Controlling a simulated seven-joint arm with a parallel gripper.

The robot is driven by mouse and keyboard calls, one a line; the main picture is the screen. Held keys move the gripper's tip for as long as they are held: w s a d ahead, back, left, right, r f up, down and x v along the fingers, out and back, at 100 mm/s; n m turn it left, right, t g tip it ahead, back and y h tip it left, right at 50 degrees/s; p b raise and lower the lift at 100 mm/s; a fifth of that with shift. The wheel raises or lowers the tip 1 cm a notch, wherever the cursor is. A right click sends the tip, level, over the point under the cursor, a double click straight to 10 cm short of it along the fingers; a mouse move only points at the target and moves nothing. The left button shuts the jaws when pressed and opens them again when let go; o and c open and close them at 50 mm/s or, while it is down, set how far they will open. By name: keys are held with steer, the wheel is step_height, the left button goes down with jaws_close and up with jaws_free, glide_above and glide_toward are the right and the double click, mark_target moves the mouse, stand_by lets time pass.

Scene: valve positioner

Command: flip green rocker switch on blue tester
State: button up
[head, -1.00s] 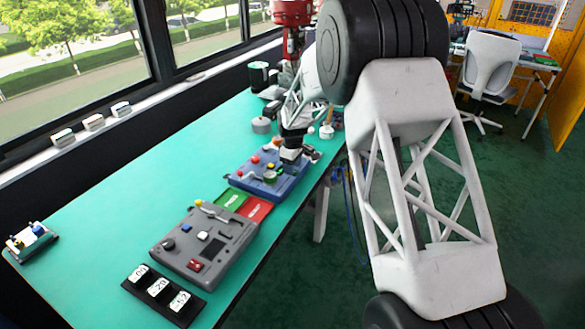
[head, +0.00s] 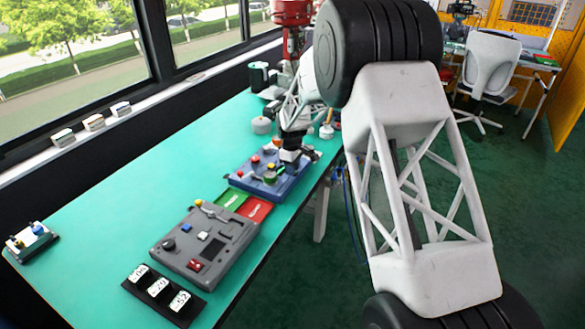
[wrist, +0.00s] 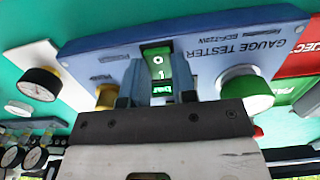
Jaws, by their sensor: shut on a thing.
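The blue tester (head: 267,186) lies on the teal bench, near its right edge. In the wrist view its face (wrist: 215,62) reads "GAUGE TESTER" upside down. The green rocker switch (wrist: 157,62), marked O and I, sits between my two fingers, its lower end close to the gripper body. My gripper (wrist: 158,92) is down at the tester and shut on the rocker switch. In the head view my gripper (head: 291,157) covers part of the tester, and I cannot make out the switch there.
A green knob (wrist: 247,88) is close right of my fingers and a yellow knob (wrist: 107,96) close left. A gauge (wrist: 40,84) lies further left. Green and red mats (head: 256,209) and a grey tester (head: 206,246) are nearer. The left bench is mostly clear.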

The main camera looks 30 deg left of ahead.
steer(key=shift+a+h, duration=0.1)
steer(key=shift+h, duration=0.5)
steer(key=o, duration=0.9)
steer(key=shift+a+r, duration=0.2)
steer(key=shift+r, duration=1.1)
steer(key=shift+a+r, duration=0.2)
steer(key=shift+r, duration=1.05)
steer(key=shift+a+r, duration=0.2)
steer(key=shift+r, duration=1.1)
